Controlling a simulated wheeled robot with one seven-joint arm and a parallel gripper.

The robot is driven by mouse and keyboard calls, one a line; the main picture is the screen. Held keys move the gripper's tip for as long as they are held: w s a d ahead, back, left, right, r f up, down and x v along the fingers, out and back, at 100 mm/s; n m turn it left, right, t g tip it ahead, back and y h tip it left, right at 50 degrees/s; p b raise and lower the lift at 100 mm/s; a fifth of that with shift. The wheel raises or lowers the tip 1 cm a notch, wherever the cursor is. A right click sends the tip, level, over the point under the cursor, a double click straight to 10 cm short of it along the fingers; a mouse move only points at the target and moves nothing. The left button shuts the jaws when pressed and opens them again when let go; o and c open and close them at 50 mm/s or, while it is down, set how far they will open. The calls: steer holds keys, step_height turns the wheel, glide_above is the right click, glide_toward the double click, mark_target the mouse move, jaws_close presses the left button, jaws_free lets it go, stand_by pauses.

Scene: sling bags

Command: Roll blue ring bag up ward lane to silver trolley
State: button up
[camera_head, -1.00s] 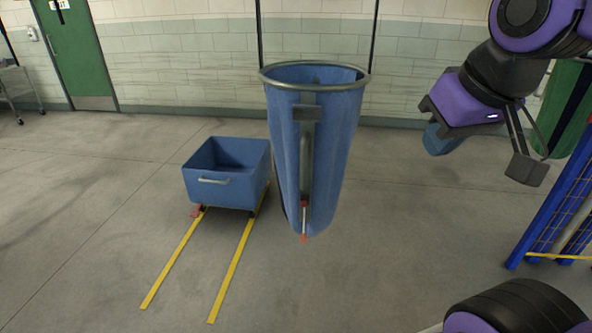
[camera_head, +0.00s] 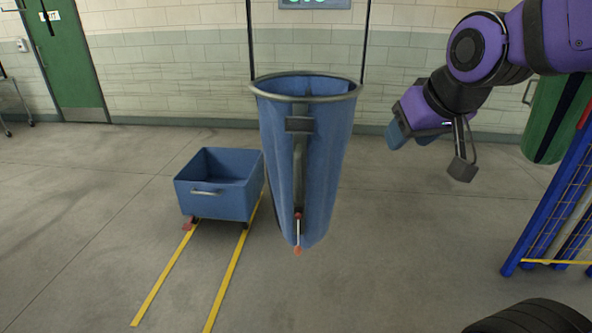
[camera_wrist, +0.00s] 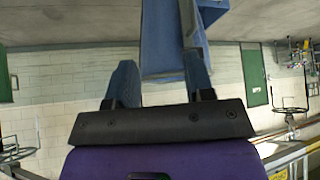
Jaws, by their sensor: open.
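The blue ring bag (camera_head: 325,170) hangs upright from two dark straps, with a grey metal ring around its open mouth. A grey strip with a red-ended handle runs down its front. In the wrist view my gripper (camera_wrist: 160,62) is open, and the bag (camera_wrist: 165,35) shows beyond and between the fingers, with nothing held. I cannot make out the silver trolley for certain; a metal frame (camera_head: 14,95) is cut off at the left edge.
A blue tub cart (camera_head: 225,190) stands left of the bag at the far end of two yellow floor lines (camera_head: 165,277). A blue rack (camera_head: 550,200) with yellow mesh stands at right. A green door (camera_head: 65,65) is at back left.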

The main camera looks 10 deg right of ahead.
mark_target(299, 172)
steer(key=w+a+f+t, duration=0.1)
steer(key=w+f+t, duration=0.15)
steer(key=w, duration=0.45)
steer(key=w+a+f+n+t+y, duration=0.1)
steer(key=w+f, duration=0.3)
steer(key=w, duration=0.3)
steer(key=w+a+f+t, duration=0.2)
steer(key=w+f, duration=0.2)
steer(key=w, duration=0.2)
steer(key=w+a+f+n+t+y, duration=0.1)
steer(key=w+a+f+t, duration=0.1)
steer(key=f, duration=0.5)
steer(key=w+a+f+t+y, duration=0.2)
steer(key=w+f+t, duration=0.1)
steer(key=f, duration=0.5)
steer(key=x, duration=1)
steer(key=shift+w+r, duration=0.15)
steer(key=shift+w, duration=0.15)
steer(key=shift+c, duration=0.5)
jaws_close()
